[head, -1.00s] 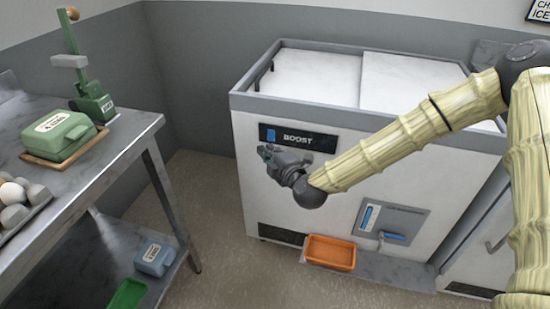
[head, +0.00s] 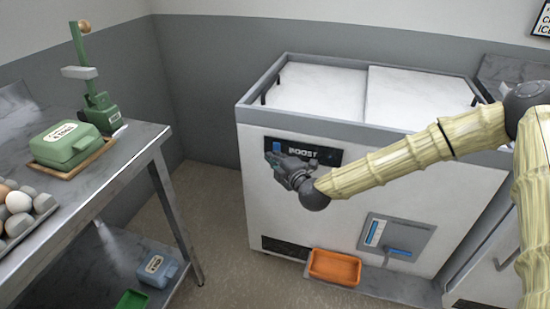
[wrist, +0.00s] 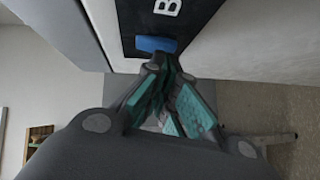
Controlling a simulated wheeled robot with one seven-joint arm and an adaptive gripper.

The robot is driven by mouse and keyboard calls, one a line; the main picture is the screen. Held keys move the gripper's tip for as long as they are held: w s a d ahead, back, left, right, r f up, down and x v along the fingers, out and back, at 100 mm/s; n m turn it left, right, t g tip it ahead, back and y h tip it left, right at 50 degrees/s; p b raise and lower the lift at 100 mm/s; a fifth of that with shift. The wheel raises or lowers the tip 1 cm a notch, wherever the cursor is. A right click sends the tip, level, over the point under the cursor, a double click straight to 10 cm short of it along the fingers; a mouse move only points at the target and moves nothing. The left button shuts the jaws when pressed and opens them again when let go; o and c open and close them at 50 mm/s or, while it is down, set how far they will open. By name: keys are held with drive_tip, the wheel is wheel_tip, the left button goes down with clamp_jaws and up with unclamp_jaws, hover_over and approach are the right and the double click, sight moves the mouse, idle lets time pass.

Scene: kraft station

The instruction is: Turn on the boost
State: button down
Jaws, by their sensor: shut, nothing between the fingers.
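The black BOOST panel (head: 325,153) is on the front of the white chest machine (head: 340,195), near its top left. A small blue switch (head: 277,146) sits at the panel's left end. My gripper (head: 270,158) is shut and empty in front of the panel, just below the switch, covering the panel's lower left part. In the wrist view the blue switch (wrist: 155,44) is just beyond the closed fingertips (wrist: 163,62), beside the letter B on the panel (wrist: 195,15). I cannot tell whether the fingertips touch the switch or which way it is tilted.
An orange bin (head: 334,267) stands on the machine's low ledge, below a dispenser panel (head: 397,241). A steel table (head: 120,160) on the left holds a green box (head: 66,144), a green press (head: 97,100) and eggs (head: 18,201). Floor is clear between table and machine.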

drive_tip(key=shift+a+f, duration=0.4)
drive_tip(key=shift+f, duration=0.15)
drive_tip(key=shift+d+t+b, duration=0.1)
drive_tip(key=shift+t+b, duration=0.2)
drive_tip(key=shift+w+d+n, duration=0.1)
drive_tip(key=shift+w+n, duration=0.05)
drive_tip(key=shift+n, duration=0.15)
drive_tip(key=shift+w+d+r, duration=0.1)
drive_tip(key=shift+w+d, duration=0.05)
drive_tip(key=shift+d, duration=0.1)
drive_tip(key=s+d+f, duration=0.2)
drive_tip(key=s+d, duration=0.1)
drive_tip(key=s, duration=0.9)
drive_tip(key=shift+s+d+f+b, duration=0.15)
drive_tip(key=shift+s+d+b, duration=0.1)
drive_tip(key=shift+b, duration=0.15)
